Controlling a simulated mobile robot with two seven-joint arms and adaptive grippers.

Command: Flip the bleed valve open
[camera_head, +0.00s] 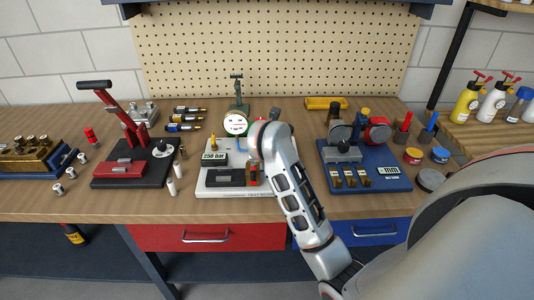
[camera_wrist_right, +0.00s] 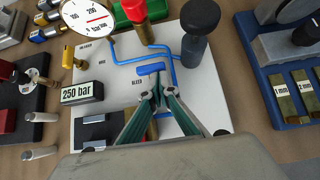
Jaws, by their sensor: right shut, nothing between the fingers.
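The white test board (camera_wrist_right: 205,105) carries a printed BLEED label with a short, thick blue bar beside it, which looks like the bleed valve lever (camera_wrist_right: 150,69). My right gripper (camera_wrist_right: 158,92) is over the board with its green fingers closed together and empty, their tips at or just short of the blue bar. I cannot tell whether they touch. In the head view my right arm covers much of the board's right half, and the fingers are hardly visible. My left gripper is not in view.
On the board are a dial gauge (camera_wrist_right: 88,18), a "250 bar" display (camera_wrist_right: 82,92), a red-topped post (camera_wrist_right: 138,18) and a tall dark knob (camera_wrist_right: 198,32). A black press (camera_head: 125,165) stands left; a blue tool base (camera_head: 365,178) stands right.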

